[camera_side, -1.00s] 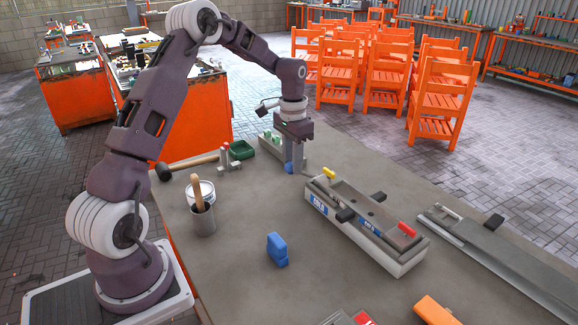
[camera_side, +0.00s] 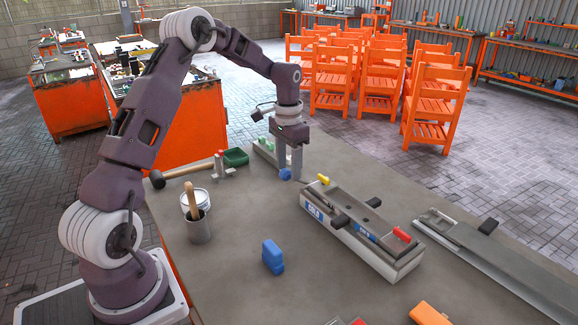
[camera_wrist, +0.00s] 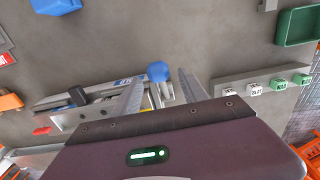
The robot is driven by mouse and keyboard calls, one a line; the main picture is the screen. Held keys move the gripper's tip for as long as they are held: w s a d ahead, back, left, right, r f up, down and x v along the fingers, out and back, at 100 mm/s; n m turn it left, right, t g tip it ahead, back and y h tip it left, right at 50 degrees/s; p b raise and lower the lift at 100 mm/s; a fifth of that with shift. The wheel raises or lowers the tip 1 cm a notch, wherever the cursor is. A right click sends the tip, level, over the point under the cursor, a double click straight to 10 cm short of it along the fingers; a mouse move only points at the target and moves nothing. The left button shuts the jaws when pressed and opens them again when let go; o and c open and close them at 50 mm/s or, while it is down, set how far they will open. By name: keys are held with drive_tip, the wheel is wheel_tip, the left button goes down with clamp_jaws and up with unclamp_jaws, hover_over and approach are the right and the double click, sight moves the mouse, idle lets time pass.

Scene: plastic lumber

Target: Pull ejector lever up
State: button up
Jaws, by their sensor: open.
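My gripper (camera_side: 289,172) points down over the table at the far side of the grey fixture. Its two fingers are apart, and they also show in the wrist view (camera_wrist: 160,85). A blue rounded knob (camera_side: 285,174) is at the fingertips; in the wrist view the knob (camera_wrist: 158,71) appears between them. I cannot tell whether it touches a finger or what it is attached to. The long grey fixture (camera_side: 345,235) has a yellow lever (camera_side: 323,179), a red lever (camera_side: 401,234) and black handles (camera_side: 341,220). I cannot tell which part is the ejector lever.
A hammer (camera_side: 185,170), a cup with a wooden handle (camera_side: 198,229) and a green bin (camera_side: 236,157) are to the left. A blue block (camera_side: 273,258) stands in front. A grey rail (camera_side: 490,260) lies right. Bare table surrounds the blue block.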

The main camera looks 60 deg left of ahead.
wheel_tip(320, 180, up, 7)
drive_tip(key=shift+f, duration=0.1)
drive_tip(key=s+d+r+t+y, duration=0.1)
drive_tip(key=s+d+r+t, duration=0.2)
drive_tip(key=s+d+r, duration=0.9)
drive_tip(key=s+d+f+t, duration=0.1)
drive_tip(key=s+d, duration=0.3)
drive_tip(key=s, duration=0.4)
drive_tip(key=s+d+f+t+h, duration=0.1)
drive_tip(key=s+d, duration=0.3)
drive_tip(key=s, duration=0.4)
drive_tip(key=shift+s+d+f+t, duration=0.15)
drive_tip(key=shift+s+f+t, duration=0.15)
drive_tip(key=shift+s+f, duration=0.1)
idle(0.4)
